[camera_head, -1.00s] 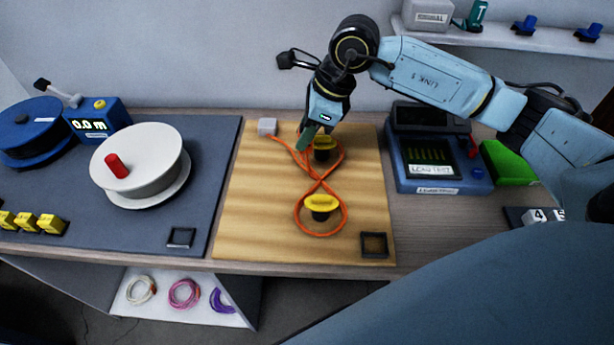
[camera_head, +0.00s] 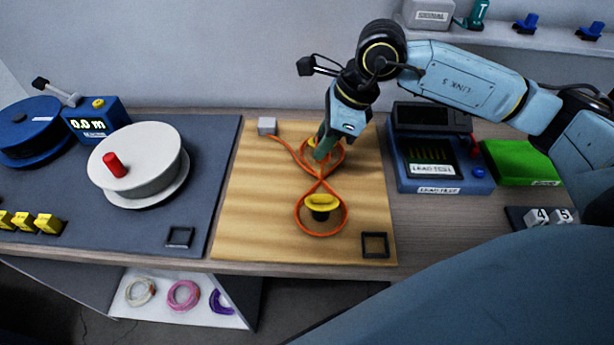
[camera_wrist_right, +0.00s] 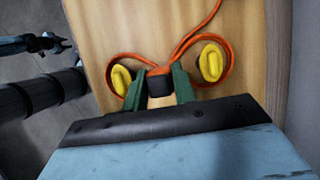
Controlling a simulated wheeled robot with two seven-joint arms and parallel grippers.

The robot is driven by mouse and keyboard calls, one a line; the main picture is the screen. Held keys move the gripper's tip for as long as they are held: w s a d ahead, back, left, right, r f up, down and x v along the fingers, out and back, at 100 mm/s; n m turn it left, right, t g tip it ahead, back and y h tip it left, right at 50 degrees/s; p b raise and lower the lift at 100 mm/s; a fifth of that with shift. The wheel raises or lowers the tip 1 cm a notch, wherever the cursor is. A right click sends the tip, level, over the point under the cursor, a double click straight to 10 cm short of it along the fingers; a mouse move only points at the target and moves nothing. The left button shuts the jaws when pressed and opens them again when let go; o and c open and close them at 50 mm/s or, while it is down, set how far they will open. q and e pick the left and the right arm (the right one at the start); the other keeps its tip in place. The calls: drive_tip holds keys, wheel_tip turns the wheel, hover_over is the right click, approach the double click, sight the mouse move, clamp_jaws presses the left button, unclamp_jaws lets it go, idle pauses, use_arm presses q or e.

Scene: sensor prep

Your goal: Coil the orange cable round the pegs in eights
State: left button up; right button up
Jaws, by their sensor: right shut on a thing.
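The orange cable (camera_head: 301,211) runs from a grey block (camera_head: 267,126) and lies in a figure eight around two yellow-capped pegs on the wooden board (camera_head: 252,200). The near peg (camera_head: 322,202) is in plain sight. The far peg (camera_head: 311,142) is partly hidden by my right gripper (camera_head: 323,154), which is low over the far loop. In the right wrist view its green fingers (camera_wrist_right: 159,82) are shut on a black piece with an orange top (camera_wrist_right: 160,84), apparently the cable's end, between the two pegs' yellow caps. My left gripper is not seen.
A white reel (camera_head: 138,160) with a red knob stands left on a grey mat. A lead tester (camera_head: 440,160) and a green block (camera_head: 515,162) are to the right. A small black square frame (camera_head: 374,245) lies at the board's near right corner.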

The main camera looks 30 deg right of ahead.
drive_tip(key=shift+r+p, duration=0.35)
drive_tip(key=shift+r, duration=0.2)
drive_tip(key=shift+r+p, duration=1.15)
drive_tip(key=shift+r, duration=0.9)
drive_tip(key=shift+f, duration=0.1)
